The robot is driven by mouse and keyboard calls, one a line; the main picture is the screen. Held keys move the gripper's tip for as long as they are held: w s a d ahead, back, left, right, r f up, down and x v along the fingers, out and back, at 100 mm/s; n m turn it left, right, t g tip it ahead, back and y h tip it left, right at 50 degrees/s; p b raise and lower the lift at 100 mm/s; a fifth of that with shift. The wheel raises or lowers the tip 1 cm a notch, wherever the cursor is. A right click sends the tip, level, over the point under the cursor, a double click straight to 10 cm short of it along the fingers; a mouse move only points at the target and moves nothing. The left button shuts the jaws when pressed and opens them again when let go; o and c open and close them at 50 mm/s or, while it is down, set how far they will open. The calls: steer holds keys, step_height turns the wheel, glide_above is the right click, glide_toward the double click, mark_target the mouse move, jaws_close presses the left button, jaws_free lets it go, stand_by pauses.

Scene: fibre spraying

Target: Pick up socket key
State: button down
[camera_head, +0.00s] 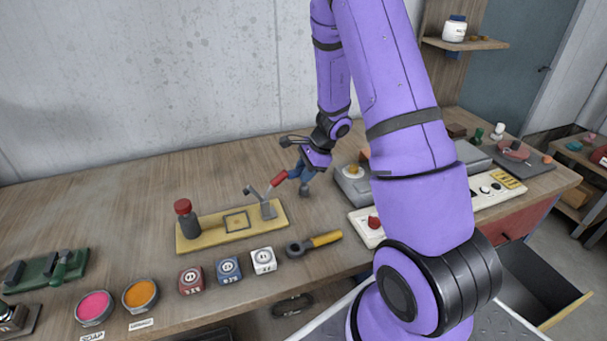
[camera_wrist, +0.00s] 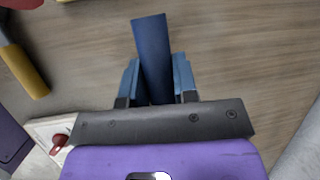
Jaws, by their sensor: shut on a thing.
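My gripper (camera_wrist: 157,88) is shut on a dark blue bar (camera_wrist: 152,50), which stands out between its light blue fingers in the wrist view. The bar may be the socket key, but its end form is not clear. In the head view my gripper (camera_head: 302,182) is over the bench, just right of a red-handled lever (camera_head: 270,190) on a yellow board. A tool with a yellow handle and dark ring head (camera_head: 315,243) lies in front of the board; its handle (camera_wrist: 24,72) shows at left in the wrist view. It is apart from my gripper.
The yellow board (camera_head: 200,236) also bears a red-topped post (camera_head: 186,218). Red, blue and white cubes (camera_head: 229,269) and open paint tins (camera_head: 140,294) line the front edge. A white control panel (camera_head: 368,236) stands at right. The back left of the bench is clear.

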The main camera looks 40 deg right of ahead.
steer(key=shift+r, duration=1.05)
steer(key=shift+r, duration=0.1)
